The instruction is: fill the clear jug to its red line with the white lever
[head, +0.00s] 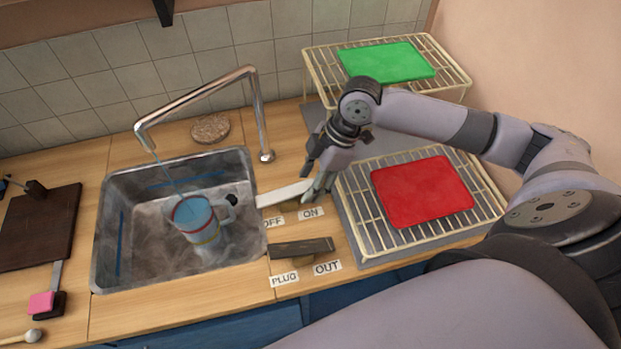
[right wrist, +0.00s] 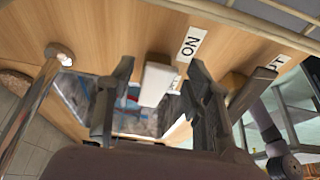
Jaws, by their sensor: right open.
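The clear jug (head: 198,216) stands in the metal sink (head: 110,245) under the tap's spout, its handle to the right. A thin stream of water falls from the spout into it. My right gripper (head: 318,182) is open at that end. In the right wrist view the lever (right wrist: 156,84) shows between the open fingers (right wrist: 160,70). My left gripper is not in view.
A dark lever (head: 301,248) lies by the PLUG and OUT labels. A wire rack with a red board (head: 422,191) stands right of my gripper; another behind holds a green board (head: 386,62). The tap (head: 257,110) rises behind the sink. A dark board (head: 40,228) lies left.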

